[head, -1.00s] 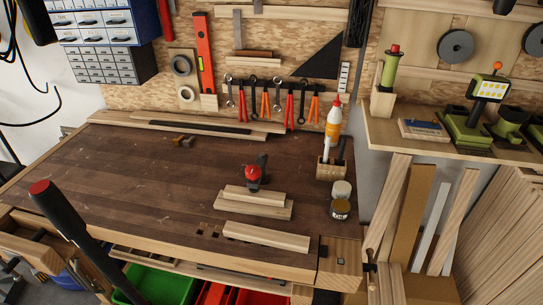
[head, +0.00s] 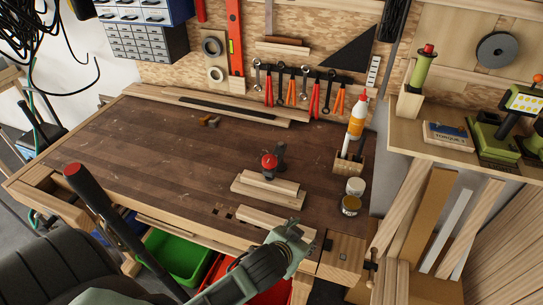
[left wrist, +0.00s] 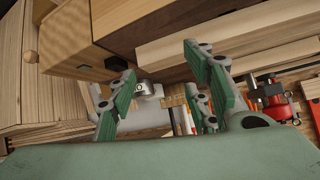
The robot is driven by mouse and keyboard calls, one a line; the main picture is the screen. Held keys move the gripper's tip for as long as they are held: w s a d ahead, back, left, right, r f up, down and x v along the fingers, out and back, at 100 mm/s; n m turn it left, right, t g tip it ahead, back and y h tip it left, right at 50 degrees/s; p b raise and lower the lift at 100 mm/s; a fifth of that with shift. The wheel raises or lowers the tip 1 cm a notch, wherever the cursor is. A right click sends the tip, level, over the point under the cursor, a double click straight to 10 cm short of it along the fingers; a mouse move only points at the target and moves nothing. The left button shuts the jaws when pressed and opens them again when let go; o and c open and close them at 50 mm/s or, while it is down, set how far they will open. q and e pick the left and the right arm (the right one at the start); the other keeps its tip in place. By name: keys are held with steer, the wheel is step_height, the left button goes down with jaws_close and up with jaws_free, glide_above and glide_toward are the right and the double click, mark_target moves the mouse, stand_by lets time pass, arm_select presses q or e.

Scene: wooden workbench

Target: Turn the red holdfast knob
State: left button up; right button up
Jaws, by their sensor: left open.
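The red knob (head: 268,161) sits on the dark holdfast (head: 280,156), which stands on the bench behind two stacked boards (head: 268,190). My left gripper (head: 291,238) is green, open and empty. In the head view it appears at the front edge of the bench, below and slightly right of the knob, and apart from it. A red and black thing at the right there, likely the holdfast (left wrist: 272,95), lies outside the fingers. My right gripper is not in view.
A loose board (head: 252,222) lies on the bench in front of the stack, partly behind my gripper. The left part of the bench (head: 150,150) is mostly clear.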

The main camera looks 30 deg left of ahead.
arm_select(q)
steer(key=w+d+r+m+t+h, duration=0.25)
steer(key=w+d+r+t, duration=0.2)
steer(key=w+r, duration=0.3)
steer(key=w+d+r+m+t+h, duration=0.25)
steer(key=w+d+r, duration=0.3)
steer(key=r, duration=0.35)
steer(key=d+r+m+g+h, duration=0.6)
steer(key=d+m+g+h, duration=0.1)
steer(key=d+m+h, duration=0.25)
steer(key=n+g+y+p, duration=0.2)
steer(key=n+g+y, duration=0.1)
steer(key=g+y, duration=0.9)
glide_above(269, 160)
step_height(269, 160, down, 6)
steer(key=shift+a+r+t+y, duration=0.1)
steer(key=shift+r+t+y, duration=0.1)
steer(key=shift+t+y, duration=0.95)
steer(key=shift+f, duration=0.25)
step_height(269, 160, down, 6)
steer(key=shift+f+p, duration=0.1)
steer(key=shift+p, duration=1.1)
steer(key=shift+f, duration=0.5)
steer(key=shift+w, duration=0.1)
